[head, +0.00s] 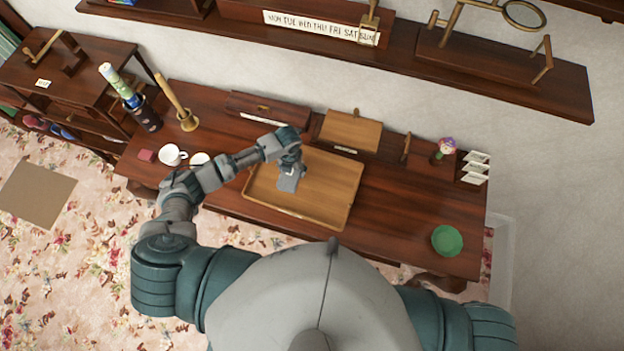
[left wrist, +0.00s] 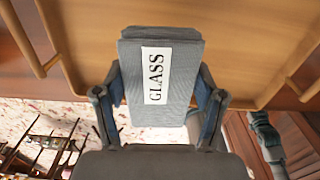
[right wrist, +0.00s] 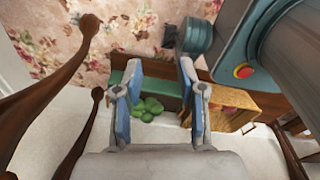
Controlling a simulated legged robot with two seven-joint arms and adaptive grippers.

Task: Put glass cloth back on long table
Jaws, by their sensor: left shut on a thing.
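The glass cloth (left wrist: 185,80) is a folded blue-grey cloth with a white label reading GLASS. My left gripper (left wrist: 160,95) is shut on it, one finger on each side. In the head view the left gripper (head: 290,170) holds the cloth (head: 289,183) over the wooden tray (head: 335,180) on the long table (head: 400,220). I cannot tell whether the cloth touches the tray. My right gripper (right wrist: 157,95) is open and empty in the right wrist view, low among dark curved wooden legs. It is hidden in the head view.
White cups (head: 172,155), a brass bell (head: 187,120) and a dark pot (head: 145,115) stand at the table's left. A wooden box (head: 350,131) stands behind the tray. A green plate (head: 447,240) lies at the right, with bare tabletop between it and the tray.

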